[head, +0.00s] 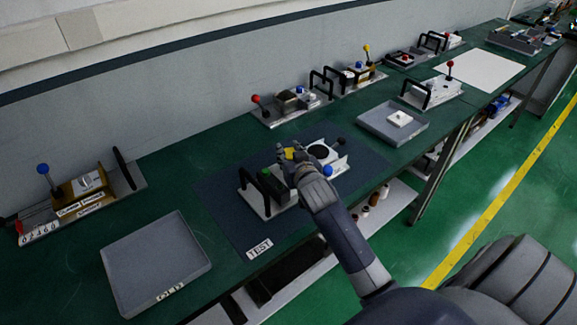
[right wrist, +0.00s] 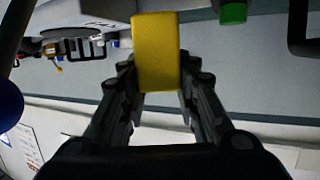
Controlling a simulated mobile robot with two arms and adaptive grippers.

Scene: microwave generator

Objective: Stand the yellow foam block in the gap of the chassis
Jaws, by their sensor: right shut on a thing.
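The yellow foam block (right wrist: 157,55) is held between the two fingers of my right gripper (right wrist: 158,90) in the right wrist view. In the head view the block (head: 290,153) shows as a small yellow patch at the tip of my right gripper (head: 288,150). The gripper is over the middle of the chassis (head: 254,204), a light plate with a black handle, a green part and a round black part. The gap is hidden behind the gripper, so I cannot tell whether the block touches the chassis. My left gripper is not in view.
The chassis sits on a dark mat (head: 228,224) marked TEST. An empty grey tray (head: 150,262) lies at the left; another grey tray (head: 375,125) with a white piece is at the right. Other units (head: 290,103) stand along the wall. A blue ball (head: 328,170) is close beside my gripper.

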